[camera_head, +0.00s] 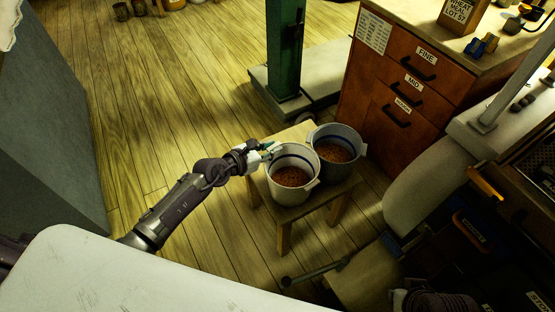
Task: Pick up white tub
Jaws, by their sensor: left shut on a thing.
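The white tub (285,191) is at the middle of the head view, upright and partly filled with reddish-brown grain-like stuff. It appears to stand on a small wooden stool (344,187); whether its base touches the stool is hard to tell. My left gripper (266,152) reaches in from the left and is shut on the tub's far-left rim or handle. The fingertips are small and dark here, so the exact grip is unclear. My right gripper is not in view.
A grey tub (348,171) with similar contents stands close against the white tub's right side. A wooden drawer cabinet (385,75) is behind right, and a green post (285,50) on a pale base is behind. Plank floor (160,110) to the left is clear.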

